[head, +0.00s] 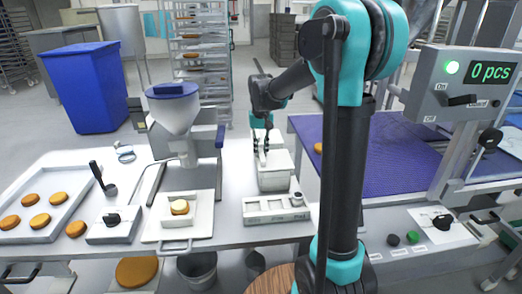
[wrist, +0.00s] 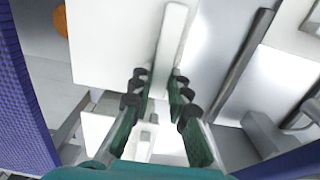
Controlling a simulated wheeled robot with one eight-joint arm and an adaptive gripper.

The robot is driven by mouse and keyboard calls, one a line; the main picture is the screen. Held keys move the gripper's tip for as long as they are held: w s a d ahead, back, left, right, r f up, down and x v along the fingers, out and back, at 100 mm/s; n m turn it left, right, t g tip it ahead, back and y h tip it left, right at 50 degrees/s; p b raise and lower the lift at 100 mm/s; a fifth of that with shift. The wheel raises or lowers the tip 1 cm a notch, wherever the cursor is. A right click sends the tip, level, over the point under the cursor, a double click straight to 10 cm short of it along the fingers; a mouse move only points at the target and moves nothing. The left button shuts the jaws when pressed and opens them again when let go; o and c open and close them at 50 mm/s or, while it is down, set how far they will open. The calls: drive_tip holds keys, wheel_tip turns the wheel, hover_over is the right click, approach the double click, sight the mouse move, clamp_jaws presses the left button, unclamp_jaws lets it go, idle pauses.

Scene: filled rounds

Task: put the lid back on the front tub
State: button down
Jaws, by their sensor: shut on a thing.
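My gripper (head: 261,146) is shut on the long white handle of a flat white lid (head: 281,160), level with the front tub. In the wrist view the fingertips (wrist: 160,80) lie on both sides of the handle (wrist: 172,40), and the lid (wrist: 110,40) spreads out beneath. The white front tub (head: 274,183) stands on the pale worktop under the lid. I cannot tell whether the lid rests on the rim or hangs just above it. The tub's inside is hidden.
A second white tub (head: 262,123) stands behind. A steel hopper (head: 172,110) stands to the left. A purple conveyor belt (head: 390,160) with an orange round (head: 318,148) runs on the right.

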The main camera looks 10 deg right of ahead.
drive_tip(key=shift+f, duration=0.2)
drive_tip(key=c, duration=1.4)
unclamp_jaws()
drive_tip(key=shift+o, duration=0.4)
drive_tip(key=o, duration=0.4)
drive_tip(key=shift+r, duration=0.1)
drive_tip(key=shift+r, duration=3.4)
